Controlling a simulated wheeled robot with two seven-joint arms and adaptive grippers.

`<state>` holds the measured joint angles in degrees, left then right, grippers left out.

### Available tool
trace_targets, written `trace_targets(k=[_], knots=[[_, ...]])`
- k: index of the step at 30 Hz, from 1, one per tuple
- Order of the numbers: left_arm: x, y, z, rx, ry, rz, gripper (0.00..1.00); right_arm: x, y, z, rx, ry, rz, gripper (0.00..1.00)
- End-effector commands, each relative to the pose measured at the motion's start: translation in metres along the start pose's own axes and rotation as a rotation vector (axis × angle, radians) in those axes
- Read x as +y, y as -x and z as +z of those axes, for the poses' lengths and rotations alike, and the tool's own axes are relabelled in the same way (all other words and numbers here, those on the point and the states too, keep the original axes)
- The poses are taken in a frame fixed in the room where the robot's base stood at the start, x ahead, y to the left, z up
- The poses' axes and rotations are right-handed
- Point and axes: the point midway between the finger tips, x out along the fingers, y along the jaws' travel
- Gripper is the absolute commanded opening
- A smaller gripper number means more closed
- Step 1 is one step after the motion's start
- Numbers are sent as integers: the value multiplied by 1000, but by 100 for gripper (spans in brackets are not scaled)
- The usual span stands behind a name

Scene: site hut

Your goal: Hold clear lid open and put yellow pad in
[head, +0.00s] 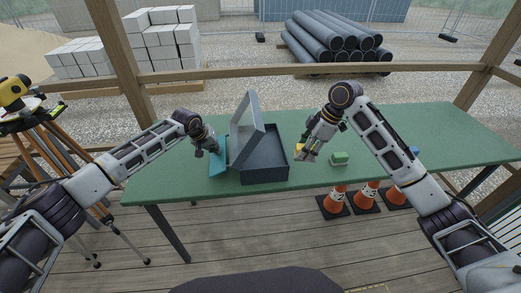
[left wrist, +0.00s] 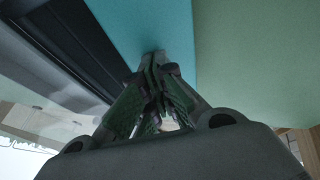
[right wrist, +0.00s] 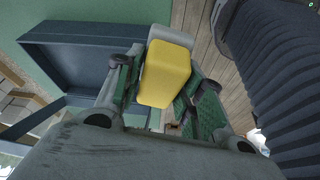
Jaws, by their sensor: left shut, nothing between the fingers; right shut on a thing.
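A dark grey box (head: 266,171) stands on the green table with its clear lid (head: 247,128) raised steeply on its left side. The box also shows in the right wrist view (right wrist: 70,58), and it looks empty inside. My left gripper (head: 214,149) is shut and empty on the outer left side of the lid, close to it; I cannot tell whether they touch. My right gripper (head: 310,156) is shut on the yellow pad (right wrist: 165,73) and holds it above the table, right of the box. The pad shows only partly in the head view (head: 300,147).
A teal slab (head: 218,166) lies beside the box under my left gripper. A green block (head: 339,158) and a blue item (head: 413,150) are on the table to the right. Orange cones (head: 334,200) stand on the deck below. The table (head: 450,125) is clear at far right.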

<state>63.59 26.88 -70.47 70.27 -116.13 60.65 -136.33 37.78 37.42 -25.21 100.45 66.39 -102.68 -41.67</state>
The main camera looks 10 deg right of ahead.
Motion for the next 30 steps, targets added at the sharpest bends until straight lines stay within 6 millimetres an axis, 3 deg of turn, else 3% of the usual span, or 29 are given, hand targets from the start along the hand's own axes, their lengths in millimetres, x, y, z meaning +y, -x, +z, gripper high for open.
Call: trace_targets(k=[3, 8, 21, 30], knots=[[0, 0, 0, -1, 0, 0, 0, 9, 17, -6, 1, -4, 4, 17], [0, 0, 0, -1, 0, 0, 0, 24, 23, -13, -2, -37, 15, 17], [0, 0, 0, -1, 0, 0, 0, 72, -9, -24, -1, -230, 85, 17], [0, 0, 0, 0, 0, 0, 0, 82, -14, -24, 2, -274, 101, 17]])
